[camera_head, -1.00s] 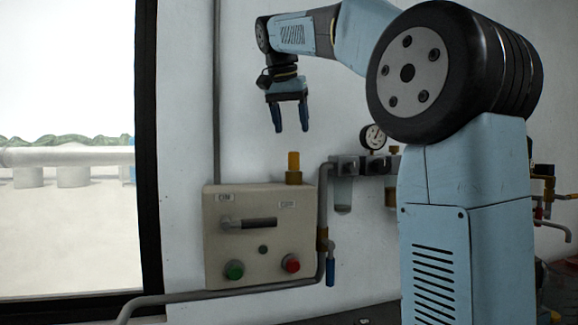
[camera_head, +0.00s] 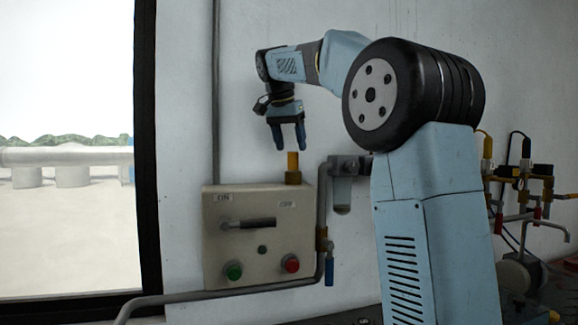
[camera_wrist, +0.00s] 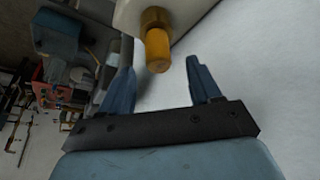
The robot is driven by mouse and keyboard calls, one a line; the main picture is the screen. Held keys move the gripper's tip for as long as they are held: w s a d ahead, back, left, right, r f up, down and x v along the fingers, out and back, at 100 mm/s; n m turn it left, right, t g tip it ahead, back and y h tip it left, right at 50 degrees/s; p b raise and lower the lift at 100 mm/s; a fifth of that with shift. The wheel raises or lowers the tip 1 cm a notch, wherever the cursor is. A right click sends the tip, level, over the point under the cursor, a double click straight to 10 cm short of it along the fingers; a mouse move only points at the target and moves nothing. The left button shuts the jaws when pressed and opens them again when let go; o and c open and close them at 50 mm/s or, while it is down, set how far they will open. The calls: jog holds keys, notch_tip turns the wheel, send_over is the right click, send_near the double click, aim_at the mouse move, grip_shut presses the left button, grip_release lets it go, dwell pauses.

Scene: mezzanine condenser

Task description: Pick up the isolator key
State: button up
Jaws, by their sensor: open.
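A brass-coloured upright peg with a wider collar, which I take to be the isolator key (camera_head: 292,166), stands on top of the beige switch box (camera_head: 218,250). My gripper (camera_head: 291,147) is open and empty, pointing down just above the peg in the head view. In the wrist view the peg (camera_wrist: 157,46) shows beyond the gap between my open fingers (camera_wrist: 160,70). It does not appear to be between them. The box's pale edge (camera_wrist: 187,14) also shows there.
The box carries a dark lever handle (camera_head: 258,223), a green button (camera_head: 234,270) and a red button (camera_head: 290,263). A grey pipe (camera_head: 322,200) with a blue-handled valve (camera_head: 329,272) runs close on its right. A window (camera_head: 65,230) is at left.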

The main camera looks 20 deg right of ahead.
aim_at(294, 159)
jog(key=shift+x, duration=2.8)
jog(key=c, duration=1.1)
jog(key=shift+o, duration=0.2)
